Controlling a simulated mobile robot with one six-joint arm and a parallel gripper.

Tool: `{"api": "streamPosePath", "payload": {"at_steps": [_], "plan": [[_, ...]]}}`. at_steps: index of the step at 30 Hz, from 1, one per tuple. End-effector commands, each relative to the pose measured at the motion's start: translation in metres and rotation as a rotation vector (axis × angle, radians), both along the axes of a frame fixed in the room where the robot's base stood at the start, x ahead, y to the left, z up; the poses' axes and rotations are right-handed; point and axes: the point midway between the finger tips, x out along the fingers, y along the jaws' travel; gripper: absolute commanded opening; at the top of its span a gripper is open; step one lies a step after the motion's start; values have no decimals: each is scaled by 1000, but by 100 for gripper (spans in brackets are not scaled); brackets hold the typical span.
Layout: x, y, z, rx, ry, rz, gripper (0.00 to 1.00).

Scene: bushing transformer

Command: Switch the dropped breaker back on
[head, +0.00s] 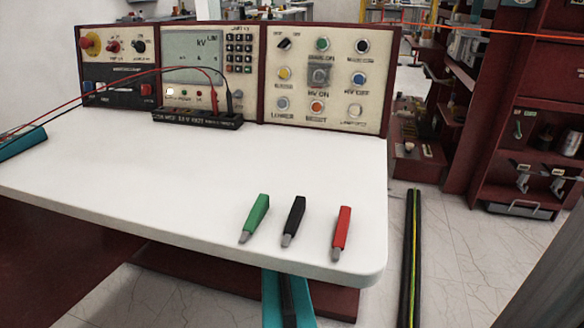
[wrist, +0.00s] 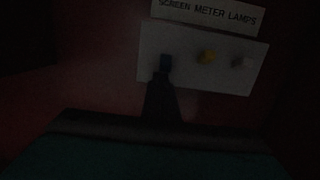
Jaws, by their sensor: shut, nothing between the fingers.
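In the dark wrist view, a pale breaker plate (wrist: 190,80) is set in a dark red wall under a label strip (wrist: 208,12) reading "SCREEN METER LAMPS". Which toggle is dropped is too dim to tell. My gripper (wrist: 163,80) is shut and empty, its tip just below the blue toggle in the picture. I cannot tell whether they touch. The head view shows neither the plate nor the fingers.
A white worktop (head: 180,180) overhangs a dark red base. Green (head: 255,217), black (head: 294,219) and red (head: 341,230) clips lie near its front right corner. A control console (head: 222,70) stands at its back.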

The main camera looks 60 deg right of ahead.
Motion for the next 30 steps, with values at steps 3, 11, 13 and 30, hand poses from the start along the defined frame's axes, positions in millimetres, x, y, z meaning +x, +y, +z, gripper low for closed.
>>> {"api": "streamPosePath", "payload": {"at_steps": [3, 11, 13, 30], "plan": [[-3, 0, 1, 4, 1, -3, 0], [-8, -2, 4, 33, 9, -8, 0], [-7, -2, 3, 37, 11, -8, 0], [-18, -10, 5, 73, 22, -22, 0]]}}
